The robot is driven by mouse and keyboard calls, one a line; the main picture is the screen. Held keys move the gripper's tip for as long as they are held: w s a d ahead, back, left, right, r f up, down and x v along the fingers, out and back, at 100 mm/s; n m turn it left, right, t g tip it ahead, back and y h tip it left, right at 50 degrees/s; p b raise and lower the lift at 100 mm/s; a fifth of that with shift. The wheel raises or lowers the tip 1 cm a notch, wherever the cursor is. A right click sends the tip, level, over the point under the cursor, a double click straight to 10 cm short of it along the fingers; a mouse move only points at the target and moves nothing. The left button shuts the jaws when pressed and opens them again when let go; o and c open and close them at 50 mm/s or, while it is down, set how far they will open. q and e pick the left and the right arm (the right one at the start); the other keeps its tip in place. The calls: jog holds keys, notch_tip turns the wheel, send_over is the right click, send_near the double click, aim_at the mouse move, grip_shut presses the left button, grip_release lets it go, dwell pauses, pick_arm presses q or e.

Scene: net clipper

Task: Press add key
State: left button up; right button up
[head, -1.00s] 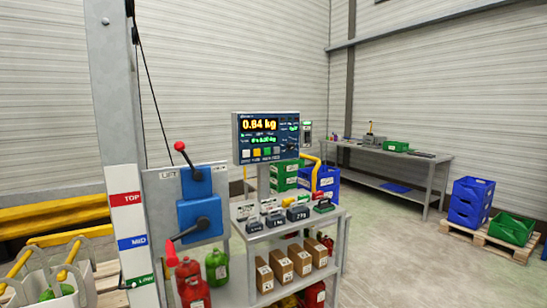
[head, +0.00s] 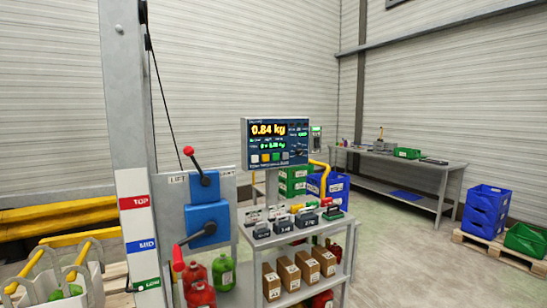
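A scale display panel (head: 277,143) stands on a post behind a small grey cart, in the middle of the head view. Its screen reads 0.84 kg in yellow digits, with a smaller green line below. A row of small keys (head: 266,158) in white, yellow, green and grey runs along the lower part of the panel. The key labels are too small to read, so I cannot tell which one is the add key. Neither of my grippers shows in the head view.
The cart (head: 262,241) carries weights on top and brown boxes below. Left of it stands a post with a blue lever box (head: 207,222) and red-knobbed levers. A workbench (head: 400,162) and blue crates (head: 484,212) are at the right. The floor between is open.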

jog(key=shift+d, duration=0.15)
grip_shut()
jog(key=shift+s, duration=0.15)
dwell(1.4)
